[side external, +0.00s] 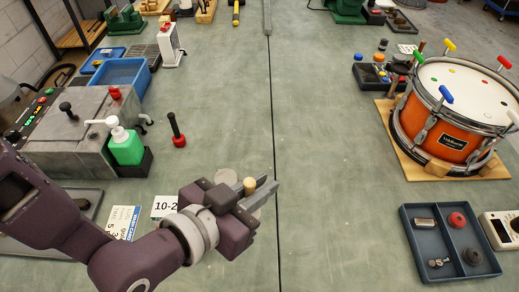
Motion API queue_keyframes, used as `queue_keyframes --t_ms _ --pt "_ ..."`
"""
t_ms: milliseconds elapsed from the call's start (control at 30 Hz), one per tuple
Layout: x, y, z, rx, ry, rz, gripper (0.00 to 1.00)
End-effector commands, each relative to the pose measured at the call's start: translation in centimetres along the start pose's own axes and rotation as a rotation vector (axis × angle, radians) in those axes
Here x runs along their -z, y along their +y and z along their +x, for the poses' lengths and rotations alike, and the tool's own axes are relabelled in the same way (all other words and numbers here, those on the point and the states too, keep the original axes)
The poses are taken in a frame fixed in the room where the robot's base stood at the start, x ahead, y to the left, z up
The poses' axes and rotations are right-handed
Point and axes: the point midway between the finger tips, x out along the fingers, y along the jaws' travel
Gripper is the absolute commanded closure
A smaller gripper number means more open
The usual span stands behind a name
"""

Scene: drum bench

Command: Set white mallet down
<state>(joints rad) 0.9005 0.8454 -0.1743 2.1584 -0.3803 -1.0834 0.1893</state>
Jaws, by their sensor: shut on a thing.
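My gripper (262,196) is over the bench, left of the long dark seam. It is shut on the white mallet (250,184): the tan, round end of its handle sticks up between the fingers. A pale rounded part, apparently the head, shows partly below and behind the fingers. The rest is hidden by my gripper, and I cannot tell whether the mallet touches the bench. A second mallet with a red head and black handle (177,130) stands head down on the bench, up and left of my gripper.
A grey machine block (75,130) with a green pump bottle (126,147) stands left. An orange drum (450,125) on a wooden board is at right, above a divided tray (450,243). The green bench top (215,75) is clear around the seam.

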Motion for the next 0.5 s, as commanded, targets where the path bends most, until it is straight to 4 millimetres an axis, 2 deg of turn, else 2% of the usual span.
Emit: queue_keyframes --t_ms 67,267,500 --pt "-1.6 0.0 0.7 0.001 -0.002 0.0 1.0" --pt "-3.4 0.0 1.5 0.001 0.001 0.0 1.0" --pt "-6.5 0.0 2.8 0.001 0.001 -0.001 1.0"
